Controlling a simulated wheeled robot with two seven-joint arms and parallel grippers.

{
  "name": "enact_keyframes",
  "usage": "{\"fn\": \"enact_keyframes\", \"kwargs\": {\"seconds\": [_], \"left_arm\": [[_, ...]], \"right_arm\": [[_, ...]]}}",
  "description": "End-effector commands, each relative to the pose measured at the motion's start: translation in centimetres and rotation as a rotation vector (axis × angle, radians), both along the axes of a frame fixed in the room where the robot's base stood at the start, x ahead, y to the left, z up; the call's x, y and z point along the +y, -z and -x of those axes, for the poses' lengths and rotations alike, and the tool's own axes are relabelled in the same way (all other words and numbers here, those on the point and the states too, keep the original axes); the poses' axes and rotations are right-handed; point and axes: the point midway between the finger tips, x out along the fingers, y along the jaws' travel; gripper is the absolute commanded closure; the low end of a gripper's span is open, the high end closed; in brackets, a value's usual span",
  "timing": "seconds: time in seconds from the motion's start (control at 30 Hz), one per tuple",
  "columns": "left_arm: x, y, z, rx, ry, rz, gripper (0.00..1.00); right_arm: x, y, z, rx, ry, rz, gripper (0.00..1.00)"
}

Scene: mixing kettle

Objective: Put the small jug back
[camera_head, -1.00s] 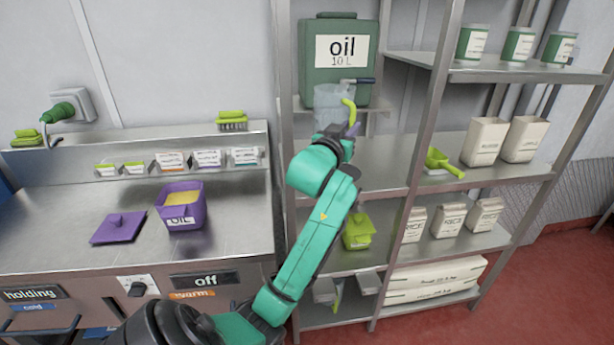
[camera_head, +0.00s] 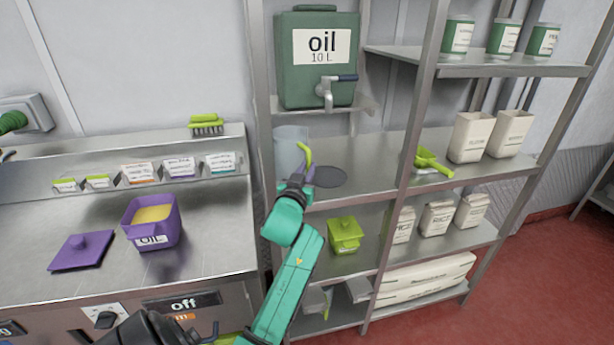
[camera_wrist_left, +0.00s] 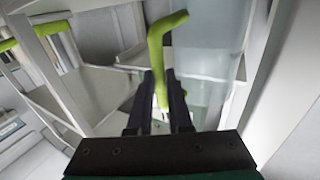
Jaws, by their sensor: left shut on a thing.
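The small jug (camera_head: 288,150) is a clear, pale jug with a lime-green handle. It is upright at the left end of the middle shelf, beside the post; I cannot tell whether its base touches the shelf. My left gripper (camera_head: 300,177) is shut on the handle, and my wrist hides the jug's lower part. In the left wrist view the fingers (camera_wrist_left: 160,100) close around the green handle (camera_wrist_left: 157,55), with the clear body (camera_wrist_left: 208,60) behind. A dark round mat (camera_head: 330,177) lies bare on the shelf, right of the jug. My right gripper is not in view.
A green oil container (camera_head: 318,75) with a tap (camera_head: 327,92) stands above. A lime scoop (camera_head: 432,163) and white bins (camera_head: 472,137) stand right, past a shelf post (camera_head: 408,150). A lime lidded pot (camera_head: 344,236) is below. A purple oil tub (camera_head: 152,222) sits on the left counter.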

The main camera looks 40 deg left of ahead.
Motion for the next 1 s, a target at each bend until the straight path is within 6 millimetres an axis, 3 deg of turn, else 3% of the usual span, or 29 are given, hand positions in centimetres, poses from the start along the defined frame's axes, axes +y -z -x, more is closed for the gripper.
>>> {"fn": "enact_keyframes", "kwargs": {"seconds": [0.1,0.3,0.33,0.4,0.77,0.87,1.0], "left_arm": [[0.0,1.6,0.0,-0.001,0.001,0.000,1.00],[0.0,1.6,0.0,-0.001,0.001,-0.002,1.00],[0.0,1.6,0.0,0.000,0.001,0.000,0.71],[0.0,1.6,0.0,0.000,0.001,0.000,0.52],[-0.3,1.7,0.4,0.000,0.001,0.000,0.52],[-0.9,1.9,1.6,0.000,0.002,0.000,0.52],[-2.5,2.2,4.6,0.002,0.002,0.001,0.52]], "right_arm": [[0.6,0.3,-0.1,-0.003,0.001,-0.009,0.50],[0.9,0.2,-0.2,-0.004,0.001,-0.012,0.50],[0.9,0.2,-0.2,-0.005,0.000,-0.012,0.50],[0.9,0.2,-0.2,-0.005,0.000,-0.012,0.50],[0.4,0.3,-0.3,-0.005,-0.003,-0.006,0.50],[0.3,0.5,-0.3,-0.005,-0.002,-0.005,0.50],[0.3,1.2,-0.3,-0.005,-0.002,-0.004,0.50]]}}
